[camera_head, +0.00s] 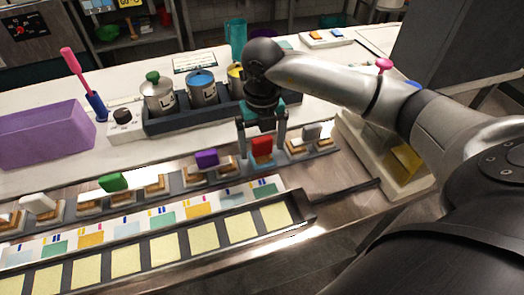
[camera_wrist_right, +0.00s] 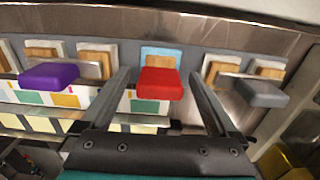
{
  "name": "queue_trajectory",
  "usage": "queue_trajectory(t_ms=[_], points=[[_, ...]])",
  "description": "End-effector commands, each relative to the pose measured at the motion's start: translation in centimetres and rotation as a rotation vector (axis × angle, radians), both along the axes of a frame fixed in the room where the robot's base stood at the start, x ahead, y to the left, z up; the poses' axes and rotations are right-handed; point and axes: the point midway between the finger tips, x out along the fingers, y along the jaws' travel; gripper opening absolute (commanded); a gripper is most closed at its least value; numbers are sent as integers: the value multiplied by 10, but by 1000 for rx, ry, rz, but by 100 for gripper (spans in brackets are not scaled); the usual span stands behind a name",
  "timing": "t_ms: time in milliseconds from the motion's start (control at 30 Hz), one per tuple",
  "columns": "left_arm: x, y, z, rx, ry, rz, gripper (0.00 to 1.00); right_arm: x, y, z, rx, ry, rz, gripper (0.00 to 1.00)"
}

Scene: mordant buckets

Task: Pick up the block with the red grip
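The block with the red grip (camera_head: 262,147) stands in the long dark rack near its right end. In the right wrist view its red grip (camera_wrist_right: 159,83) lies between my two fingers, with a light blue and wooden part behind it. My right gripper (camera_head: 262,150) is open around the red grip, one finger on each side. In the wrist view gaps show between the red grip and both fingers (camera_wrist_right: 160,95), so they look apart from it. My left gripper is not in view.
Blocks with a purple grip (camera_head: 206,158) and a grey grip (camera_head: 311,132) stand on either side. A green grip (camera_head: 113,182) is further left. Buckets (camera_head: 203,88) sit in a dark tray behind. A strip of yellow squares (camera_head: 165,245) runs in front.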

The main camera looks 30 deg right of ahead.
Motion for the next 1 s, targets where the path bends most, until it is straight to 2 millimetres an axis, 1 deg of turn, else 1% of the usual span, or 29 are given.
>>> queue_trajectory(t_ms=[33,67,833,1000], points=[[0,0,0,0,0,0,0,0,0,0,0,0,0,90],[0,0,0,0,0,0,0,0,0,0,0,0,0,87],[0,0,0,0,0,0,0,0,0,1,1,-1,0,0],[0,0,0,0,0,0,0,1,0,1,1,-2,0,0]])
